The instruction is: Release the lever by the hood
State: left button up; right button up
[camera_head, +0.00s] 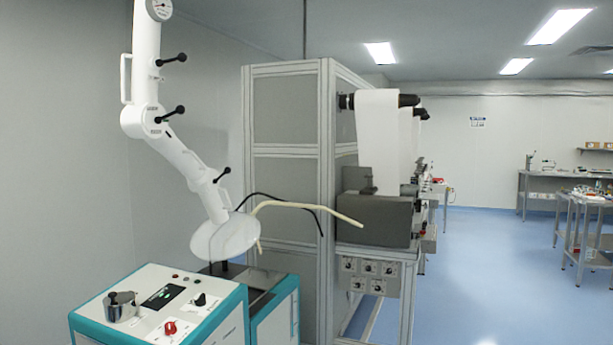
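A white jointed extraction arm (192,162) hangs down at the left and ends in a round white hood (222,238). A black lever (222,175) sticks out to the right at the joint just above the hood, angled slightly upward. Two more black levers sit higher on the same arm, an upper lever (171,60) and a middle lever (170,114). Whether the lever by the hood is tight or loose cannot be told from its look. Neither of my grippers is in view.
A black hose and a cream hose (310,208) run behind the hood. A grey machine frame (287,150) stands right; blue floor (490,290) is free beyond.

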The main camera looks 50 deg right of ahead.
aim_at(227, 170)
jog(key=z, duration=1.2)
jog(key=i+l, duration=0.5)
jog(key=i, duration=0.2)
jog(key=i+l, duration=0.45)
jog(key=i, duration=0.2)
jog(key=i+l, duration=0.5)
jog(key=i, duration=0.2)
jog(key=i+l, duration=0.45)
jog(key=i, duration=0.2)
jog(key=i+l, duration=0.5)
jog(key=i, duration=0.2)
